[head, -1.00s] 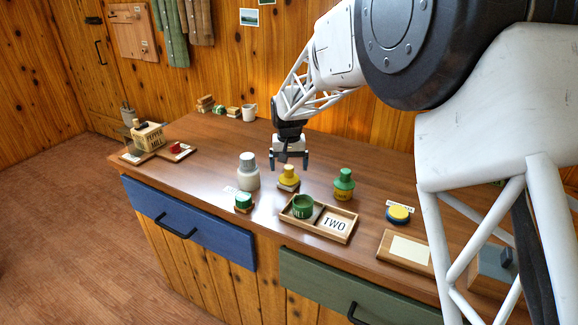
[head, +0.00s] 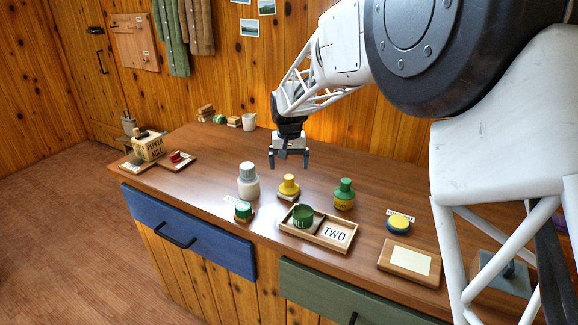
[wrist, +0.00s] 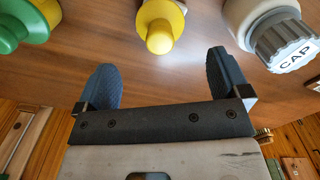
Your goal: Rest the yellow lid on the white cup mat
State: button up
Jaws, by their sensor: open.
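A yellow lid (head: 289,183) with a round knob sits on a small pale base near the middle of the counter. It also shows at the top of the wrist view (wrist: 160,28). My gripper (head: 289,162) hangs above and behind it, jaws open and empty. In the wrist view its two fingers (wrist: 161,72) are spread, with the yellow knob just beyond the gap. A white square (head: 409,259) lies on a wooden board at the front right, bare; I cannot tell for sure that it is the cup mat. A flat yellow disc (head: 400,222) sits on a blue round thing behind it.
A white bottle with a grey cap (head: 248,181) stands left of the yellow lid, a green-topped jar (head: 344,194) right. A wooden tray (head: 322,244) with a green cup and a "TWO" card is in front.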

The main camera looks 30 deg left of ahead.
jog(key=shift+r, duration=1)
jog(key=shift+d+r, duration=0.1)
jog(key=shift+d, duration=0.05)
jog(key=s+d+r+m, duration=0.1)
jog(key=s+d+r, duration=0.25)
jog(key=d, duration=0.85)
jog(key=s+d+r+m+t, duration=0.15)
jog(key=d+r, duration=0.25)
jog(key=d, duration=0.7)
jog(key=s+d+r+m, duration=0.1)
jog(key=s+d+r, duration=0.3)
jog(key=d, duration=0.8)
jog(key=s+d+f+m, duration=0.1)
jog(key=s+d+f, duration=0.1)
jog(key=s+d, duration=0.9)
jog(key=s+d+f+m+t, duration=0.1)
jog(key=s+d+f, duration=0.1)
jog(key=s+d, duration=0.9)
jog(key=s, duration=0.4)
jog(key=shift+d+f+m, duration=0.25)
jog(key=shift+f+m, duration=0.1)
jog(key=shift+f, duration=0.05)
